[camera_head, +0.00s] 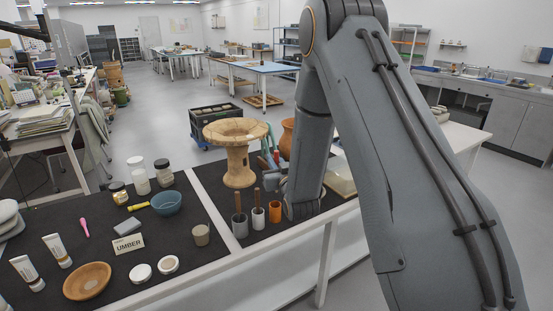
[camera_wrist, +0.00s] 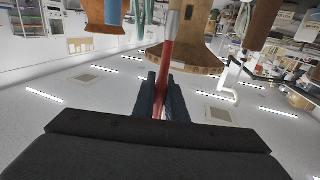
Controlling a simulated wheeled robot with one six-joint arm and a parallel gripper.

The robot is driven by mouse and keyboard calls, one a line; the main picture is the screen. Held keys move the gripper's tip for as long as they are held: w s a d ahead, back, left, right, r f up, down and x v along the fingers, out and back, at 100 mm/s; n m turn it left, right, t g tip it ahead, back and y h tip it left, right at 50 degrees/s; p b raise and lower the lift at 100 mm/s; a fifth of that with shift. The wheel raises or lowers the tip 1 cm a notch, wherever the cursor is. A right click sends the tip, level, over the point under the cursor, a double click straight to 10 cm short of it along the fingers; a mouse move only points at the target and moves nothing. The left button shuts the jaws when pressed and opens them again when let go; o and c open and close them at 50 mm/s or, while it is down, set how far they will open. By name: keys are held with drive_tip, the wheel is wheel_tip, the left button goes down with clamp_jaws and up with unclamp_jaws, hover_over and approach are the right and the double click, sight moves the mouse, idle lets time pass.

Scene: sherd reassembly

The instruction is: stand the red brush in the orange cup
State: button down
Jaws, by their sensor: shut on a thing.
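The red brush (camera_wrist: 166,60) is in my gripper (camera_wrist: 160,84), its red handle between the two dark fingers in the wrist view. A silver band (camera_wrist: 173,22) shows further along it, and its end is out of that picture. In the head view my arm hides much of the gripper. The orange cup (camera_head: 275,212) stands upright on the dark mat, just left of my wrist, with no brush seen in it. The brush is apart from this cup.
A grey cup (camera_head: 240,227) and a white cup (camera_head: 258,219), each with a brown handle upright in it, stand left of the orange cup. A wooden spool-shaped stand (camera_head: 238,165) rises behind them. A terracotta pot (camera_head: 287,140) is partly hidden by my arm.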

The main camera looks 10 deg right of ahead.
wheel_tip(320, 180, down, 11)
drive_tip(key=b, duration=0.6)
drive_tip(key=shift+a+b, duration=0.25)
drive_tip(key=shift+b, duration=0.1)
drive_tip(key=shift+r, duration=0.1)
idle(0.4)
drive_tip(key=c, duration=1.7)
unclamp_jaws()
drive_tip(key=shift+s, duration=0.1)
drive_tip(key=s, duration=0.3)
drive_tip(key=s+b, duration=0.1)
drive_tip(key=s, duration=0.3)
drive_tip(key=shift+s+d, duration=0.2)
drive_tip(key=shift+s, duration=0.05)
